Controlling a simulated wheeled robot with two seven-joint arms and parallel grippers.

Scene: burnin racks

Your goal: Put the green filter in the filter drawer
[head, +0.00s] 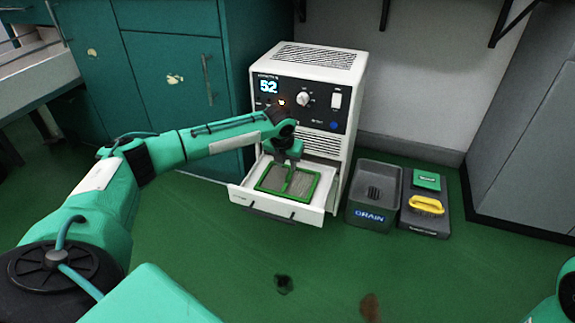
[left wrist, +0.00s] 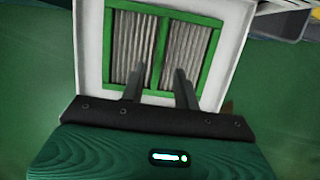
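The green filter (head: 302,185), a green frame with grey pleats and a middle bar, lies within the open white filter drawer (head: 262,207) at the foot of the white machine. Whether it is fully seated cannot be told. In the left wrist view the filter (left wrist: 198,52) shows between the white drawer walls (left wrist: 90,50). My left gripper (head: 289,162) is just above the filter, pointing down. Its two fingers (left wrist: 158,82) stand apart, either side of the green middle bar, with visible gaps to it. My right gripper is out of view.
The machine (head: 310,60) has a lit display reading 52 and a knob. A grey drain tray (head: 371,219) stands right of the drawer, beside a dark tray (head: 426,222) with a yellow handle and a green block. Teal cabinets (head: 165,75) stand at left.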

